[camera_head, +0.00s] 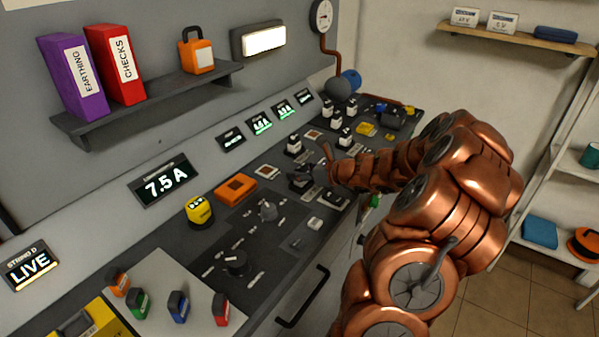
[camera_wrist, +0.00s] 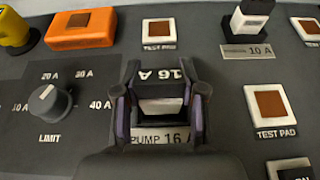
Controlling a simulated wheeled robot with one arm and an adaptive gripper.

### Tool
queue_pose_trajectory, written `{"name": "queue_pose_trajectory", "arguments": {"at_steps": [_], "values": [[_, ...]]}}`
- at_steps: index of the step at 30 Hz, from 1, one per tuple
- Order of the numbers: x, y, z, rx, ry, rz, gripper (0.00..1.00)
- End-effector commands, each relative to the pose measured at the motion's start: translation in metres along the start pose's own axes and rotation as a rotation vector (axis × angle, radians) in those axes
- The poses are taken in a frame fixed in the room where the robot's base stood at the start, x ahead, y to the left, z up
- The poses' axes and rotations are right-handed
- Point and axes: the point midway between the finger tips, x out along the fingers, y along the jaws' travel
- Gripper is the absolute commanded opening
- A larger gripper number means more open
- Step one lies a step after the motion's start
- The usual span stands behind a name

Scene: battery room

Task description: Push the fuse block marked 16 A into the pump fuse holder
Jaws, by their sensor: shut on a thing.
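The fuse block (camera_wrist: 160,77) is dark with white lettering 16 A, upside down in the wrist view. My gripper (camera_wrist: 160,103) is shut on it, one finger at its left side and one at its right. Just below the block in that view is the plate marked PUMP 16 A (camera_wrist: 160,137). The block hides the pump fuse holder, so I cannot tell how deep it sits. In the head view my gripper (camera_head: 310,178) is low over the console, and the block is mostly hidden there.
A limit knob (camera_wrist: 49,101) is left of my gripper, with an orange box (camera_wrist: 84,30) behind it. A fuse holder marked 10 A (camera_wrist: 247,51) stands behind right. Flat test pads (camera_wrist: 271,104) lie nearby.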

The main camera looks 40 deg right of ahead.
Motion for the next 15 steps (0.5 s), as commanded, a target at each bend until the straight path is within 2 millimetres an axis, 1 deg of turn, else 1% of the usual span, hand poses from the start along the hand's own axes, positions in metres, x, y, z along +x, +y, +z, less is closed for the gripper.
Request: {"name": "queue_pose_trajectory", "arguments": {"at_steps": [15], "values": [[0.0028,0.0001,-0.0064,0.000,0.000,0.000,0.00]]}}
